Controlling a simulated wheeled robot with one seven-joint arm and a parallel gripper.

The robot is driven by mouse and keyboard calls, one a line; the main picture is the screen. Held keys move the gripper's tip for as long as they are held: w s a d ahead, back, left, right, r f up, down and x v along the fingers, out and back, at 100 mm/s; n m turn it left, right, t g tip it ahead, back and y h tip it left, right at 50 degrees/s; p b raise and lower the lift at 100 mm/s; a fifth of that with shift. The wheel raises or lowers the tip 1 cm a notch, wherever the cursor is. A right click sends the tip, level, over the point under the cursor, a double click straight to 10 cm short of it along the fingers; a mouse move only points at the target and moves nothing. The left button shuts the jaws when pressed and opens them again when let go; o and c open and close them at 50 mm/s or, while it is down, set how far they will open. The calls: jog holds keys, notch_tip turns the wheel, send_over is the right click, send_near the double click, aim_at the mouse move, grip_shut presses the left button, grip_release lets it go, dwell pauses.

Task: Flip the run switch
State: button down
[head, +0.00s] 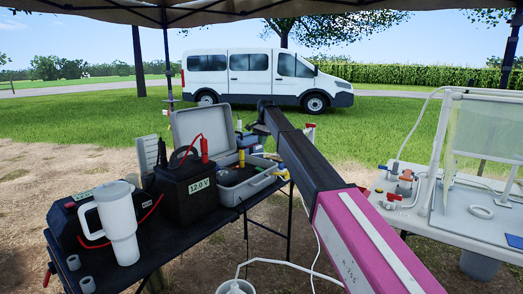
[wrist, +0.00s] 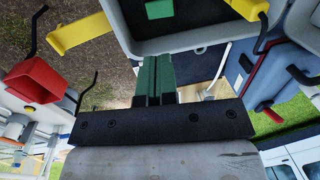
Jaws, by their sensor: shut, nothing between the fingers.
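My gripper (wrist: 156,62) shows in the wrist view as two green fingers pressed together, with nothing between them. The fingertips lie near the edge of a grey case (wrist: 205,45). In the head view my arm reaches toward the far side of the open grey case (head: 255,187) on the dark table, and the fingertips are hard to make out. I cannot pick out the run switch for certain. A blue-grey box (wrist: 240,72) with a red lever (wrist: 271,115) stands right of the fingers in the wrist view, apart from them.
A black battery box marked 12.0 V (head: 199,188), a white jug (head: 117,222) and a black case (head: 72,222) crowd the dark table (head: 187,243). A white table (head: 470,225) with a clear-sided frame stands right.

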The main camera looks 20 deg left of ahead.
aim_at(258, 168)
jog(key=shift+w+r+y, duration=0.1)
jog(key=shift+w+y, duration=0.1)
jog(key=shift+y, duration=0.2)
jog(key=f, duration=0.4)
jog(key=a+f, duration=0.1)
jog(key=f, duration=0.4)
jog(key=w+a+f, duration=0.1)
jog(key=f, duration=0.3)
jog(key=shift+a+f, duration=0.15)
jog(key=shift+f, duration=0.25)
jog(key=shift+w+a+f+h, duration=0.15)
jog(key=shift+a+f+h, duration=0.15)
jog(key=shift+h, duration=0.1)
jog(key=shift+d+f, duration=0.1)
jog(key=shift+d, duration=0.05)
